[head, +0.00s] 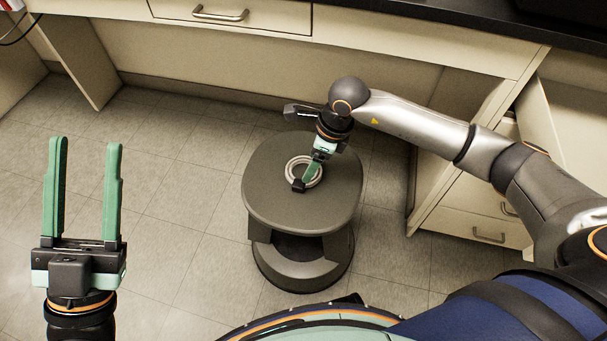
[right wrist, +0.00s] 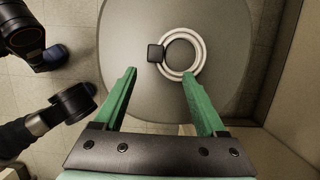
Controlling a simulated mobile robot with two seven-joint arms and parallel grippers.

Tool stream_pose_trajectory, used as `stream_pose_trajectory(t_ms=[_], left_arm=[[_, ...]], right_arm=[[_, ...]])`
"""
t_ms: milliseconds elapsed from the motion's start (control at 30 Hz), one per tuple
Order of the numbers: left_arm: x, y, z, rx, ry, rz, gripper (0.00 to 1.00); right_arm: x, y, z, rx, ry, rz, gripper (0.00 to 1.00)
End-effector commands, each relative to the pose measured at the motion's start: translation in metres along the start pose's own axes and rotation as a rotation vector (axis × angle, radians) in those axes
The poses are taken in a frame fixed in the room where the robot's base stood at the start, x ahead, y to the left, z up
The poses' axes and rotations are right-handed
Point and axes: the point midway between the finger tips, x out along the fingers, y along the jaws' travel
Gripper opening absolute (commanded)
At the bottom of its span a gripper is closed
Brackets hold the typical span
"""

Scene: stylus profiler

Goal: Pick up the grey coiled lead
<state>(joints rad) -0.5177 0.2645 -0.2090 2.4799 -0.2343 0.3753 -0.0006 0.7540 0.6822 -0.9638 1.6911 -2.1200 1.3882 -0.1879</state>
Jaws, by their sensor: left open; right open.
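The grey coiled lead (head: 289,168) lies flat as a ring on the round-cornered dark grey top (head: 268,200) of a low stool-like unit. In the right wrist view the coil (right wrist: 203,54) has a small black block (right wrist: 155,53) at its left side. My right gripper (head: 311,172) is over the coil, partly covering it in the head view. In the right wrist view it is open (right wrist: 158,73), with its right fingertip overlapping the coil's near edge; I cannot tell whether they touch. My left gripper (head: 86,150) is open and empty, far left of the unit.
A cream bench with a dark worktop (head: 450,35) runs along the back, with a handled drawer (head: 225,12). A drawer cabinet (head: 480,215) stands right of the unit, under my right arm. The tiled floor (head: 175,190) left of the unit is clear.

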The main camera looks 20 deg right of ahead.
Motion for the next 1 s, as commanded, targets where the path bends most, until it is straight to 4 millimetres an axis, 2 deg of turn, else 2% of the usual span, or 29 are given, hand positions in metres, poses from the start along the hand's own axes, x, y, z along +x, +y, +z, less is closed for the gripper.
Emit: stream_pose_trajectory(t_ms=[100, 300, 467, 700, 967, 1000], left_arm=[[-0.002, 0.001, -0.014, 0.019, 0.071, 0.007, 0.50], [-0.002, 0.002, -0.024, 0.025, 0.111, 0.010, 0.50], [-0.005, 0.004, -0.020, 0.019, 0.111, 0.011, 0.50], [-0.013, 0.009, -0.009, -0.002, 0.105, 0.012, 0.50], [-0.013, 0.009, -0.010, -0.005, 0.104, 0.014, 0.50], [-0.013, 0.009, -0.010, -0.005, 0.104, 0.014, 0.50]], right_arm=[[0.020, 0.001, 0.000, 0.000, 0.000, 0.003, 0.73], [0.032, 0.002, 0.001, 0.000, -0.003, 0.002, 0.73], [0.046, 0.005, 0.002, 0.000, -0.003, 0.003, 0.73], [0.081, 0.009, 0.004, 0.001, -0.003, 0.004, 0.73], [0.083, 0.009, 0.005, -0.001, -0.003, 0.002, 0.73], [0.083, 0.009, 0.005, 0.000, -0.003, 0.002, 0.69]])
